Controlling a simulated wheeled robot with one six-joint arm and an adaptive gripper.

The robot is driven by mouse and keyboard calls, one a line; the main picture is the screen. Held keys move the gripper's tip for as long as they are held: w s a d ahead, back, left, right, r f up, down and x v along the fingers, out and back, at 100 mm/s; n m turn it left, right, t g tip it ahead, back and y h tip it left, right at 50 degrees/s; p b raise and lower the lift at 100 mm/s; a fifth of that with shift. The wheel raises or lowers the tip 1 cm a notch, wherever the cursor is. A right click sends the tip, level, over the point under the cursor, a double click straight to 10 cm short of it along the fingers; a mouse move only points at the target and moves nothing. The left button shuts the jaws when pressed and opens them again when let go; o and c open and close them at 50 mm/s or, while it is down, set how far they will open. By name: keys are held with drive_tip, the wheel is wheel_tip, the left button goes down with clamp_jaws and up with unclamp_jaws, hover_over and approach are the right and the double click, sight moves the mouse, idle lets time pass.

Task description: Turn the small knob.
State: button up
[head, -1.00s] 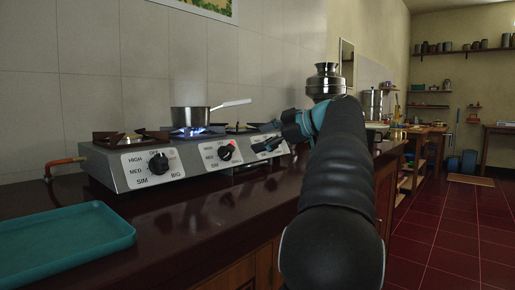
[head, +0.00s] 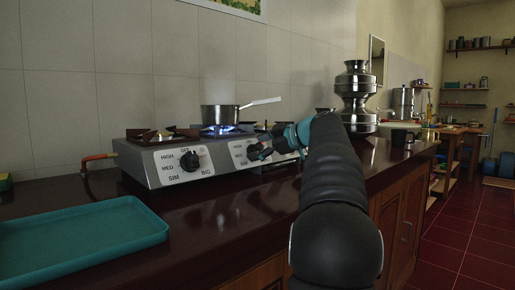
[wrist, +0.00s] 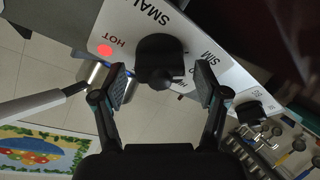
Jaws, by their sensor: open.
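The black small knob (wrist: 160,58) is on the white stove panel, near the letters "SMAL", "SIM" and "HOT" in the wrist view. My gripper (wrist: 163,84) is open, with one finger on each side of the knob's near end. I see no clear contact. In the head view my gripper (head: 268,148) is at the stove's middle panel and mostly hides the knob there.
A steel pan (head: 220,114) sits over a lit blue flame, its handle pointing right. A teal tray (head: 80,240) lies on the dark counter at front left. Stacked steel pots (head: 358,95) stand behind my arm. The counter before the stove is clear.

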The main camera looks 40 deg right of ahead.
drive_tip(key=shift+w+f, duration=0.1)
drive_tip(key=shift+w, duration=0.1)
drive_tip(key=c, duration=1.2)
